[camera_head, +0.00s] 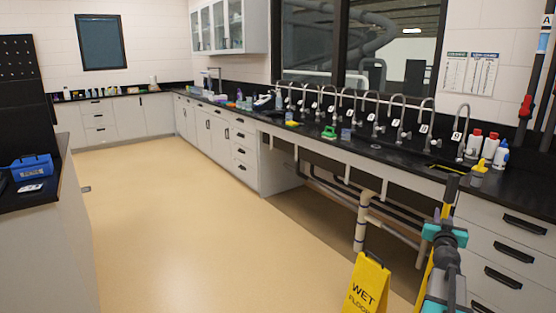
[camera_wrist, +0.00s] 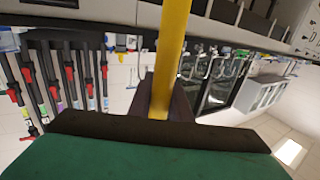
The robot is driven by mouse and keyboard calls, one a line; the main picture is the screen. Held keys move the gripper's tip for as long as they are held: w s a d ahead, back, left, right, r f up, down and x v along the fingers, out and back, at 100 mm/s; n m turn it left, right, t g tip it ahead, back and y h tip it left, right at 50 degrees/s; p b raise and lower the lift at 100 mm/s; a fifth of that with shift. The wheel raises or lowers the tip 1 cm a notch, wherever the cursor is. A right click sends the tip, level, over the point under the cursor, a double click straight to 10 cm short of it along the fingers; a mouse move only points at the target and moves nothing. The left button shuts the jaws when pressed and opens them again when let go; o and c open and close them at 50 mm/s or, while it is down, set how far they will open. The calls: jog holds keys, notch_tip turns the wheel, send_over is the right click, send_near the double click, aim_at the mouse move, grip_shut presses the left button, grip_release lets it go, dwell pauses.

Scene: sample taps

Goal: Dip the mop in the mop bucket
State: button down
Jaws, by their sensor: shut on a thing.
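A yellow pole, which looks like the mop's handle (camera_head: 447,200), stands near upright at the lower right of the head view, with a dark top end. More yellow (camera_head: 425,280) shows lower down, left of my arm. In the wrist view the yellow handle (camera_wrist: 173,45) runs from the top edge down between the two dark fingers of my gripper (camera_wrist: 158,98), which is shut on it. My arm hides much of the handle in the head view. The mop's head and the mop bucket are not visible in either view.
A yellow wet floor sign (camera_head: 366,287) stands just left of my arm. A black counter (camera_head: 400,158) with a row of taps runs along the right, with pipes (camera_head: 362,222) under it. A side counter (camera_head: 70,190) stands left. The tan floor (camera_head: 190,220) between is clear.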

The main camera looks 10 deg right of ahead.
jog(key=w+a+f+n+t+y+p, duration=0.1)
jog(key=w+a+f+n+t+y, duration=0.25)
jog(key=a, duration=0.65)
jog(key=w+a+n+y, duration=0.35)
jog(key=a+y, duration=0.25)
jog(key=a, duration=0.5)
jog(key=w+a+f+n+t+y+p, duration=0.1)
jog(key=w+a+f+n+y, duration=0.2)
jog(key=a, duration=0.7)
jog(key=s+a+n+g+y, duration=0.2)
jog(key=s+a+n+y, duration=0.1)
jog(key=a, duration=0.7)
jog(key=s+a+n+g+y+p, duration=0.1)
jog(key=s+a+n+g+y, duration=0.1)
jog(key=a+y, duration=0.4)
jog(key=s+a+f+n+g+y, duration=0.1)
jog(key=s+a+n+g+y, duration=0.2)
jog(key=a, duration=1)
jog(key=shift+s+a+n+y+p, duration=0.35)
jog(key=shift+n+y, duration=0.35)
jog(key=shift+y, duration=0.45)
jog(key=shift+d+f, duration=0.1)
jog(key=shift+d, duration=0.1)
jog(key=shift+g, duration=0.25)
